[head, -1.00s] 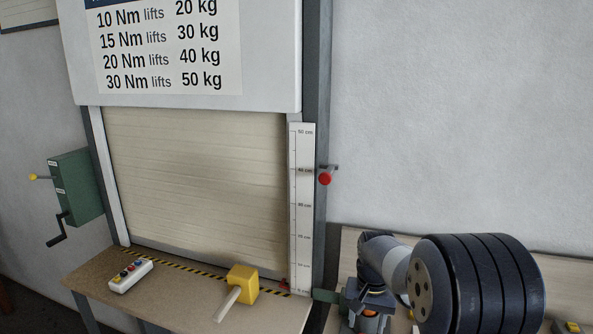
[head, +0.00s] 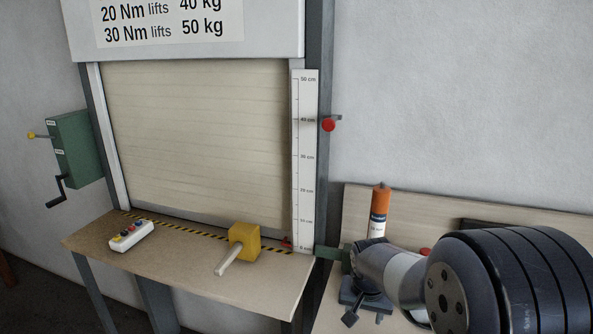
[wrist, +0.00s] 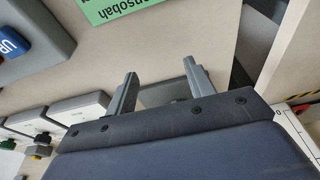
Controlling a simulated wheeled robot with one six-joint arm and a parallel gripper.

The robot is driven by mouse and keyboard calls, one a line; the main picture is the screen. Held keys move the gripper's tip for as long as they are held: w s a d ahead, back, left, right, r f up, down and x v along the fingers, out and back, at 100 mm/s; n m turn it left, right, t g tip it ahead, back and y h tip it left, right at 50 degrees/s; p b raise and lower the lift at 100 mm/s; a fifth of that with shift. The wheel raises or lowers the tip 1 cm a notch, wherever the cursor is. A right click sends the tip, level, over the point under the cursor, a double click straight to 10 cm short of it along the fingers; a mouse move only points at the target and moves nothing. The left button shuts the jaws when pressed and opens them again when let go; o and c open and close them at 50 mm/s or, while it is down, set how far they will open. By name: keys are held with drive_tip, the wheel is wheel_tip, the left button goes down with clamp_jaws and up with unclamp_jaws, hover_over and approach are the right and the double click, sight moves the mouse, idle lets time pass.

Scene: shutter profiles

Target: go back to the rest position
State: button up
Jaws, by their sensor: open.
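My gripper (wrist: 160,82) shows in the wrist view with its two grey fingers apart and nothing between them. A pale bench surface lies beyond the fingers. A white control box (head: 131,235) and a yellow mallet (head: 243,240) rest on the bench.
A green crank box (head: 75,150) is on the left, and a scale (head: 304,160) runs beside the shutter. An orange-capped tube (head: 379,212) stands behind my arm. The wrist view shows a blue UP button (wrist: 12,42), a green label (wrist: 108,8) and grey blocks (wrist: 80,108).

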drive_tip(key=shift+s+a+f+t+h+b, duration=0.15)
drive_tip(key=shift+f+t+b, duration=0.35)
drive_tip(key=shift+b, duration=0.55)
drive_tip(key=shift+s+d+f+t+h+b, duration=0.15)
drive_tip(key=shift+f+t+b, duration=0.15)
drive_tip(key=shift+f+b, duration=0.5)
drive_tip(key=v, duration=1.1)
drive_tip(key=shift+r+p, duration=0.2)
drive_tip(key=shift+p, duration=0.1)
drive_tip(key=shift+w+f, duration=0.1)
